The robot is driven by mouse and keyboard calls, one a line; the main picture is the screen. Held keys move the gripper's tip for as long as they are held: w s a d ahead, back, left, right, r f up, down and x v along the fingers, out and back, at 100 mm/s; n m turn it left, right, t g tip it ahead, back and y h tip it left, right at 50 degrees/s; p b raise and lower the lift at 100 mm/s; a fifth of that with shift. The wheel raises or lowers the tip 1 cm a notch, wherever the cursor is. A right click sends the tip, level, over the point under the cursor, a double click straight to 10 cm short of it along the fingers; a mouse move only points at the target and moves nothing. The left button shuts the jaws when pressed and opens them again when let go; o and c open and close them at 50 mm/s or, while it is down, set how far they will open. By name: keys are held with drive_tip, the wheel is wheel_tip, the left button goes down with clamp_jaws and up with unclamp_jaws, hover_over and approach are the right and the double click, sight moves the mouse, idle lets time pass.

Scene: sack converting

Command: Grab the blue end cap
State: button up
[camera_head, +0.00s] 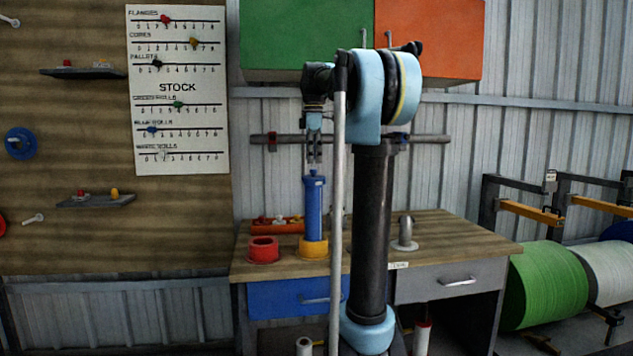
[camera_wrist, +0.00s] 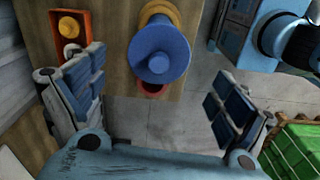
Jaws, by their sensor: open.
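A blue end cap with a small round knob (camera_head: 314,178) tops an upright blue tube (camera_head: 314,212) on the bench. The tube stands in a yellow ring-shaped base (camera_head: 313,248). In the wrist view the blue cap (camera_wrist: 158,62) shows from above as a round disc, with the yellow base (camera_wrist: 161,14) partly hidden behind it. My gripper (camera_head: 313,153) points down just above the cap, apart from it. In the wrist view my gripper (camera_wrist: 155,82) is open and empty, its two fingers wide apart on either side of the cap.
A red ring (camera_head: 263,249) sits left of the yellow base. An orange tray (camera_head: 290,227) with small parts lies behind. A grey post (camera_head: 405,232) stands right on the bench. A blue disc (camera_head: 20,143) hangs on the wall board. Green and orange cabinets hang above.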

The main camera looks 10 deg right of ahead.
sight(314, 177)
drive_tip(key=shift+w+d+f, duration=0.1)
drive_tip(key=shift+f, duration=2.65)
drive_tip(key=c, duration=1)
